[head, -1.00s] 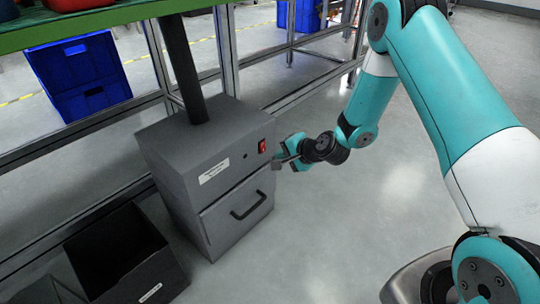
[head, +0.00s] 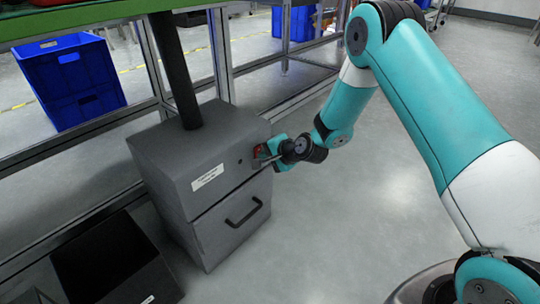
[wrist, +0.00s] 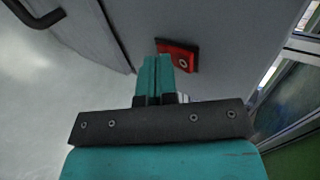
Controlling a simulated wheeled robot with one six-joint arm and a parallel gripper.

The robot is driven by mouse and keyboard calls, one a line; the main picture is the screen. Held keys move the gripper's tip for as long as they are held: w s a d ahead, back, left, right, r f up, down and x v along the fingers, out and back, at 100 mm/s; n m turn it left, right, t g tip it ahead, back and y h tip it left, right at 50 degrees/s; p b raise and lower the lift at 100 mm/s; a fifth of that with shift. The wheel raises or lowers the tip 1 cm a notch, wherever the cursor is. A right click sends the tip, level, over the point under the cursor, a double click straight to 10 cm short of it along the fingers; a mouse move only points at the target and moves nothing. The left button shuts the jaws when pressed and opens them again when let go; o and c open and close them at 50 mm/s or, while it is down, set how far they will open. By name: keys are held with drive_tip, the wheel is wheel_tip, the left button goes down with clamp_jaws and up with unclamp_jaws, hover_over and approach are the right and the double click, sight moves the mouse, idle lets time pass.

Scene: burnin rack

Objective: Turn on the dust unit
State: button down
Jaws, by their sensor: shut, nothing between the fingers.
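The dust unit (head: 215,165) is a grey box with a dark pipe rising from its top, a white label and a handled drawer front. Its red switch (head: 260,150) is at the upper right of the front, partly hidden by my gripper (head: 268,154). In the wrist view the red switch (wrist: 178,56) sits in a dark frame on the grey panel. The closed fingertips of my gripper (wrist: 157,60) are just beside its left edge, empty. I cannot tell whether they touch it or which way the switch is set.
A black open bin (head: 110,262) stands on the floor at the unit's lower left. Metal frame posts (head: 222,55) and a green-edged bench (head: 85,22) are behind and above. Blue crates (head: 75,80) stand farther back. The floor to the right is clear.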

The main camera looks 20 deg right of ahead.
drive_tip(key=shift+a+r+p, duration=0.15)
drive_tip(key=shift+r+p, duration=0.7)
drive_tip(key=shift+r, duration=0.05)
drive_tip(key=shift+f, duration=0.1)
drive_tip(key=f+p+v, duration=0.1)
drive_tip(key=p+v, duration=0.3)
drive_tip(key=v, duration=0.9)
drive_tip(key=shift+s+d, duration=0.35)
drive_tip(key=shift+s, duration=0.3)
